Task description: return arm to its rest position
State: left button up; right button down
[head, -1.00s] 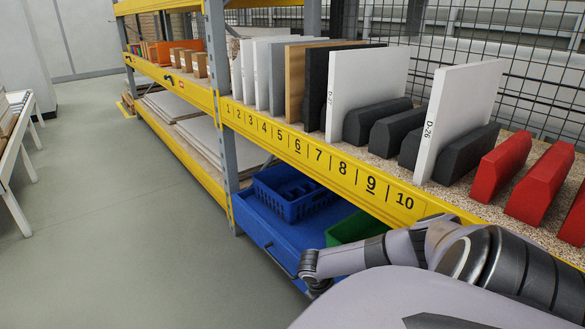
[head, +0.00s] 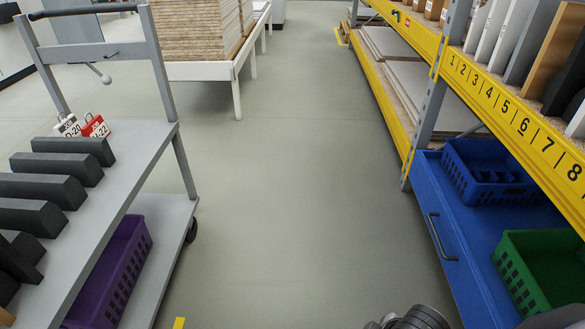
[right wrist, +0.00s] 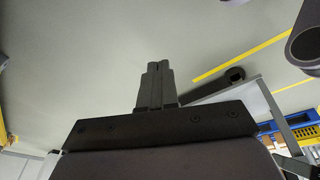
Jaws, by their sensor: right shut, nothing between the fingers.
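My right gripper (right wrist: 155,72) shows in the right wrist view with its two dark fingers together and nothing between them. Grey floor lies behind the fingers, and they touch nothing that I can see. In the head view, only a dark rounded part of my arm shows at the bottom edge, right of centre. No gripper fingers show in the head view, and my left gripper is in neither current view.
A grey cart (head: 150,150) with dark blocks (head: 62,166) and a purple crate (head: 110,275) stands left. At right, a yellow-edged shelf (head: 520,128) stands above a blue drawer (head: 470,250) with blue (head: 480,178) and green (head: 535,262) crates. The floor (head: 290,180) between is clear.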

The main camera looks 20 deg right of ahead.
jog(key=s+d+r+m+t, duration=0.1)
jog(key=s+d+r+m, duration=0.15)
jog(key=r+m, duration=0.4)
jog(key=w+a+f+n+t+y, duration=0.2)
jog(key=w+a+t+y, duration=0.1)
jog(key=w+a+t, duration=0.45)
pick_arm(q)
jog(key=s+a+r+y+p, duration=0.1)
jog(key=a+r+p, duration=0.3)
jog(key=r+p, duration=1.1)
jog(key=s+p, duration=0.1)
jog(key=p, duration=0.6)
jog(key=shift+s+n+g, duration=0.2)
jog(key=shift+n+g, duration=0.1)
pick_arm(e)
jog(key=d+r+h, duration=0.1)
jog(key=d+r, duration=0.1)
jog(key=r, duration=0.5)
jog(key=s+d+r, duration=0.1)
jog(key=d+r, duration=0.1)
jog(key=r, duration=0.6)
jog(key=shift+s+d+r+m+h, duration=0.2)
jog(key=shift+s+m+h, duration=0.1)
jog(key=shift+m+h, duration=0.15)
pick_arm(q)
jog(key=shift+f, duration=0.15)
pick_arm(e)
jog(key=shift+f+g, duration=0.1)
jog(key=shift+g, duration=0.15)
